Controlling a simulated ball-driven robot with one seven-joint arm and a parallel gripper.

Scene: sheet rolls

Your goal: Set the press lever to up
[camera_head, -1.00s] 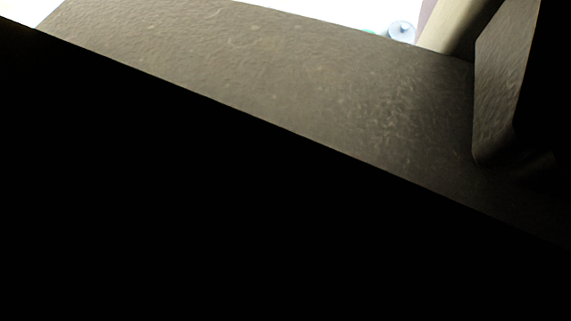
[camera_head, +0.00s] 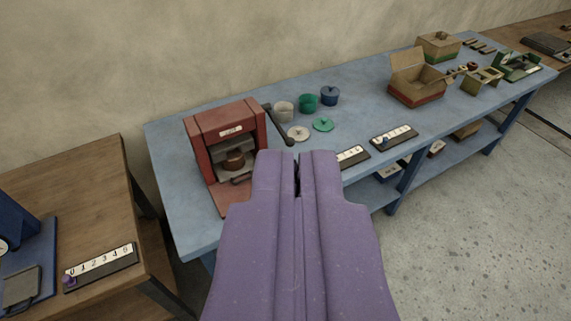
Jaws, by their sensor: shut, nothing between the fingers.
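A red press (camera_head: 227,131) stands on the left end of a blue table (camera_head: 178,210). A small brown round piece (camera_head: 235,161) sits inside its opening. A dark lever (camera_head: 280,126) is at the press's right side, its arm slanting down to the right to a black end. My purple gripper (camera_head: 297,156) is in the lower middle of the picture, its fingers together and empty. In the picture its tips lie just below the lever's end and cover part of the press's right base. I cannot tell how far apart they are in depth.
Several pots and lids (camera_head: 308,103) stand right of the press. Number strips (camera_head: 394,136) lie along the table's front edge. An open cardboard box (camera_head: 418,80) is farther right. A wooden table (camera_head: 75,205) is at left. Concrete floor (camera_head: 470,220) is clear at right.

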